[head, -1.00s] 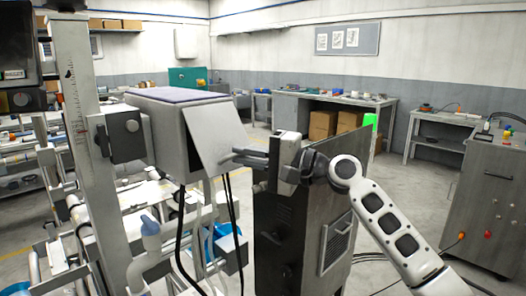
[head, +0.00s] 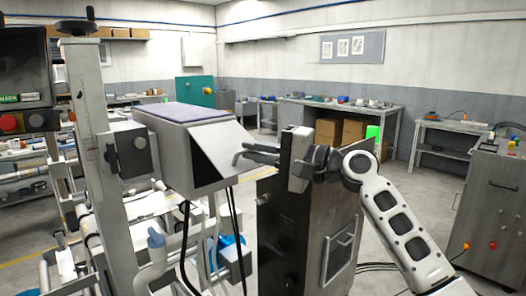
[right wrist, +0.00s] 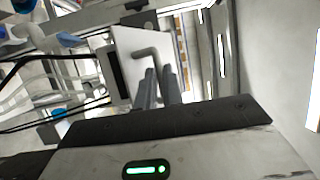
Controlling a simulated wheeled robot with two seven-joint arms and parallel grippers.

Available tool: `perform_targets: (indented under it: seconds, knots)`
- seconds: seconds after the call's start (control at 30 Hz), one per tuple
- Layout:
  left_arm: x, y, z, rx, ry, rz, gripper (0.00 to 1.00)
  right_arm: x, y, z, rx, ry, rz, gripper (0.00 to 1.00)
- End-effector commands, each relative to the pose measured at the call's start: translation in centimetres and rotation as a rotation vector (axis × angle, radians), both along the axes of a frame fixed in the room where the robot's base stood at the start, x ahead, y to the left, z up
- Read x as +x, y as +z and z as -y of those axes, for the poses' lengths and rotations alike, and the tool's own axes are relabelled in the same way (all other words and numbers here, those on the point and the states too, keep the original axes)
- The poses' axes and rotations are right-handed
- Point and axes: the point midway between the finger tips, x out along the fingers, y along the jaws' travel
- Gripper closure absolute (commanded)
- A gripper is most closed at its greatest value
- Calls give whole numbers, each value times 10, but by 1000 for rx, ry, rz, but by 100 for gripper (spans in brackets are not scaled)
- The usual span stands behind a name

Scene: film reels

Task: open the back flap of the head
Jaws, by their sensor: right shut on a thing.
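The head (head: 165,145) is a grey box with a purple-grey top, mounted beside a tall metal column in the head view. Its back flap (head: 225,148) is a pale plate joined at its upper edge, tilted outward with its lower edge away from the box. A dark opening shows beneath it. My right gripper (head: 243,153) is at the flap's outer face, shut on its handle. In the right wrist view, the bent grey handle (right wrist: 148,53) runs from the white flap (right wrist: 130,42) down between my fingers (right wrist: 158,88). My left gripper is out of view.
A dark cabinet (head: 285,225) with a vent stands just below my right gripper. Black cables (head: 233,215) hang beneath the head. A workbench (head: 340,104) with cardboard boxes stands behind. A grey console (head: 490,205) is at the right.

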Motion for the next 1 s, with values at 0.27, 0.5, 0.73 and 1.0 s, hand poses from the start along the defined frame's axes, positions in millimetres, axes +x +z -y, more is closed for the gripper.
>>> perform_targets:
  seconds: [0.27, 0.5, 0.73, 1.0]
  knots:
    - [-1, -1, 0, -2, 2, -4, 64, 0, 2, -1, 5, -4, 4, 69]
    - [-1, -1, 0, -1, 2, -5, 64, 0, 1, 2, 3, -6, 1, 69]
    - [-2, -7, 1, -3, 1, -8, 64, -6, -3, 16, 3, -6, 2, 69]
    - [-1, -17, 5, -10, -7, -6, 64, -32, -9, 73, 0, -7, 3, 69]
